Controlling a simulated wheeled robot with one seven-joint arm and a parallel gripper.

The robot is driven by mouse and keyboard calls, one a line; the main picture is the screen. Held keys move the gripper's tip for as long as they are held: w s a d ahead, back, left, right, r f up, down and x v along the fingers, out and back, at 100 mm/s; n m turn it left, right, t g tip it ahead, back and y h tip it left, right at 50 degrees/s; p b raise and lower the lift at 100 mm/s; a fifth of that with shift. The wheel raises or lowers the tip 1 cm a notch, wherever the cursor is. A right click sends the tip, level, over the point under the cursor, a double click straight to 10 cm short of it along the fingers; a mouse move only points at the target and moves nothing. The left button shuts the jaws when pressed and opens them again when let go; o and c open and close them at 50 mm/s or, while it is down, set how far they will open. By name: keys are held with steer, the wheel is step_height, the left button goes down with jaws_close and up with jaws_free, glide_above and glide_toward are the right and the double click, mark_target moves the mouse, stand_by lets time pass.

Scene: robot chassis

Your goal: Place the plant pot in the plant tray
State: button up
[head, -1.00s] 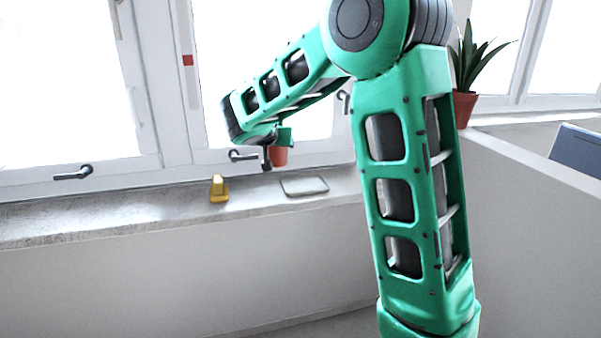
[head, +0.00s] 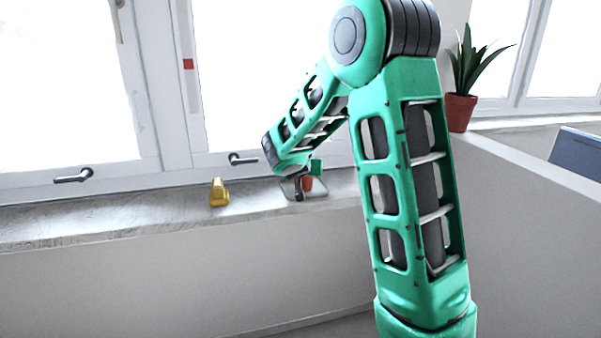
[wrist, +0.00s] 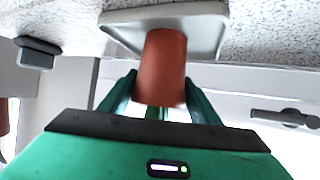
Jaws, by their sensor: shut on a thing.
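The plant pot (wrist: 163,68) is a small terracotta pot held between the two green fingers of my gripper (wrist: 160,98). In the head view the pot (head: 307,184) shows partly behind my gripper (head: 306,180), low over the windowsill. The plant tray (wrist: 118,27) is a shallow, pale, rounded tray lying on the sill. In the wrist view the far end of the pot overlaps the tray's middle. I cannot tell whether the pot touches it. In the head view my gripper hides most of the tray (head: 320,193).
A yellow object (head: 219,192) stands on the windowsill (head: 120,217) left of the tray. A potted plant (head: 461,112) stands on a ledge at the right. Window handles (head: 73,175) lie behind the sill. The sill is clear between the yellow object and the tray.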

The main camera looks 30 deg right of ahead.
steer(key=o, duration=1.4)
steer(key=shift+c, duration=0.2)
steer(key=v, duration=1.2)
steer(key=s+d+f+g+y, duration=0.1)
steer(key=s+d+f+g, duration=0.15)
steer(key=s, duration=0.55)
steer(key=s+d+f+g+y, duration=0.1)
steer(key=s+d+f+g, duration=0.15)
steer(key=s, duration=0.65)
steer(key=s+a+f+g+y, duration=0.1)
steer(key=s+a+g+y, duration=0.1)
steer(key=s, duration=0.8)
steer(key=s+a+f+n+g+y, duration=0.1)
steer(key=s+a, duration=0.4)
steer(key=s, duration=0.6)
steer(key=f+g+y, duration=0.1)
steer(key=y, duration=0.1)
steer(key=shift+s+y, duration=0.3)
steer(key=shift+y, duration=0.1)
